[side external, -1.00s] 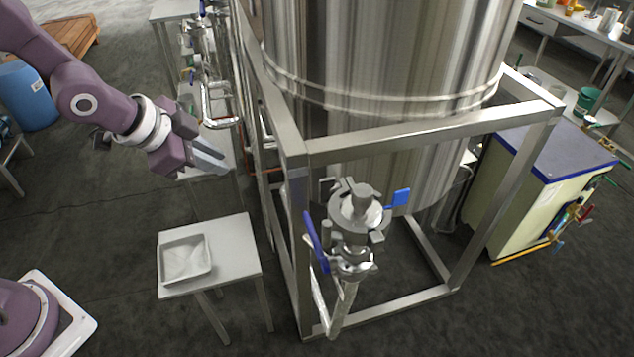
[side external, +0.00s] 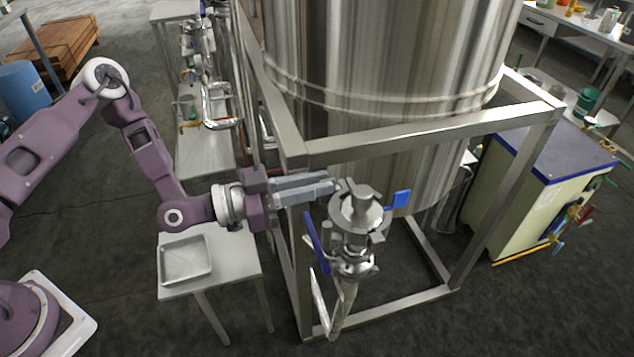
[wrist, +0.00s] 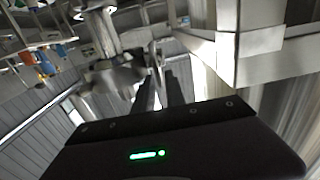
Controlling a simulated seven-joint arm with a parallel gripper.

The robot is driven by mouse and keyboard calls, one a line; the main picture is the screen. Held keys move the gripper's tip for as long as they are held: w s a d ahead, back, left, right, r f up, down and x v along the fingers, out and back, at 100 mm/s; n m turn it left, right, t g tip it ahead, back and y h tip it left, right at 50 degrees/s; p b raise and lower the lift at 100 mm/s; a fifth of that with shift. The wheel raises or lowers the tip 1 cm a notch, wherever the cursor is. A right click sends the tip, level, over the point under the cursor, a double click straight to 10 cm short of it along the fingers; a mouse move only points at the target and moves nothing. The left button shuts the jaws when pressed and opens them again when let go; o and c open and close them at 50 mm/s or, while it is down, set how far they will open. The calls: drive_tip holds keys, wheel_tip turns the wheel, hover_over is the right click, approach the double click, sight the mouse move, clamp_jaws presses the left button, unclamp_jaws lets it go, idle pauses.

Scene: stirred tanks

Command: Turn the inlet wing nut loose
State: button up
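The inlet fitting (side external: 358,220) is a steel valve and clamp assembly at the tank's front corner, with a blue lever (side external: 316,243) on its left. It also shows in the wrist view (wrist: 112,75), left of the fingers. A thin, upright metal piece, apparently the wing nut (wrist: 156,50), shows just past the fingertips. In the side view it is hard to tell apart from the clamp parts. My gripper (side external: 334,186) points right, level, with its tips at the upper left of the fitting. In the wrist view a narrow gap shows between the fingers; contact cannot be told.
The steel frame (side external: 430,130) around the large tank (side external: 385,60) stands close beside my fingers. A small table (side external: 235,270) with a shallow tray (side external: 187,277) stands below my wrist. A second blue handle (side external: 398,199) lies right of the fitting. The floor at the front is clear.

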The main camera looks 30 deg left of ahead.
drive_tip(key=shift+w+d, duration=0.1)
drive_tip(key=shift+d, duration=0.05)
clamp_jaws()
drive_tip(key=shift+n, duration=0.3)
drive_tip(key=shift+w+a+f+n, duration=0.25)
drive_tip(key=shift+f+n, duration=0.15)
drive_tip(key=shift+n, duration=2.45)
drive_tip(key=shift+w+a+f+n, duration=0.3)
drive_tip(key=shift+f+n, duration=0.15)
drive_tip(key=shift+n, duration=2.35)
drive_tip(key=shift+w+a+f+n, duration=0.25)
drive_tip(key=shift+f+n, duration=0.15)
drive_tip(key=shift+n, duration=2.45)
